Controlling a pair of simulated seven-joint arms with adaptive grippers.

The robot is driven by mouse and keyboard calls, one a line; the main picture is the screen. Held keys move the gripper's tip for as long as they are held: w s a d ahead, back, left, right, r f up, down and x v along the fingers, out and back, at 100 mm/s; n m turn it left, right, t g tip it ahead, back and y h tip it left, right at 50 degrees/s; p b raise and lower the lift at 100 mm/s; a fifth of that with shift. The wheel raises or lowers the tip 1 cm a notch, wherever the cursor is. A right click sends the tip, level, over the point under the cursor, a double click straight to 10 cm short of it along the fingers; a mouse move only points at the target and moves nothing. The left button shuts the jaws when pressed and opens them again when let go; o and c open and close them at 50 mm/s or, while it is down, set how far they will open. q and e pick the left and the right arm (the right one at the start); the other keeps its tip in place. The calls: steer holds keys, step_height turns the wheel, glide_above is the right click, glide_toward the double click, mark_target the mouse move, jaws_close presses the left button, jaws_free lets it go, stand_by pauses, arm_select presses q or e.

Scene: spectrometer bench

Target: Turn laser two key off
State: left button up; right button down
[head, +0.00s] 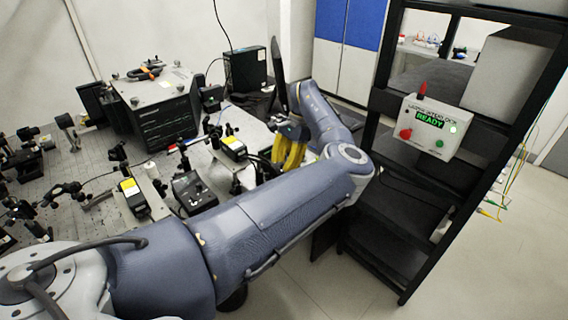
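My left arm reaches across the bench from the lower left and bends back at the elbow. My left gripper (289,151), with yellow fingers, points down over the right end of the bench. Its fingertips are partly hidden behind my forearm, and I cannot tell whether they are open. A small black control box (188,190) with a light knob or key on its face sits left of the gripper, apart from it. Two laser-like units with yellow labels, one nearer (133,194) and one farther (233,148), lie on the bench. No key is readable as laser two's. My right gripper is out of view.
A large dark instrument (160,110) stands at the bench's back. A black case (246,70) and a thin dark panel (279,75) stand behind the gripper. A black rack (378,130) at right carries an interlock box (436,126) reading READY. Optics mounts crowd the left.

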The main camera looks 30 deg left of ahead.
arm_select(q)
steer(key=shift+o, duration=0.3)
jaws_close()
steer(key=shift+n, duration=0.3)
steer(key=n+h, duration=0.1)
steer(key=n, duration=0.2)
steer(key=n+h, duration=0.1)
steer(key=n, duration=0.2)
steer(key=shift+a+n+h, duration=0.15)
steer(key=shift+n+h, duration=0.15)
steer(key=shift+h, duration=0.1)
steer(key=n+h, duration=0.1)
steer(key=n, duration=0.1)
steer(key=n+t, duration=0.1)
steer(key=n, duration=0.2)
steer(key=shift+s+n+h, duration=0.15)
steer(key=shift+n+h, duration=0.15)
steer(key=shift+h, duration=0.1)
steer(key=n+t, duration=0.1)
steer(key=n, duration=0.1)
steer(key=n+h, duration=0.1)
steer(key=n, duration=0.1)
steer(key=shift+s+n+t, duration=0.1)
steer(key=shift+n+t, duration=0.3)
steer(key=shift+f+n, duration=0.1)
steer(key=shift+n, duration=0.2)
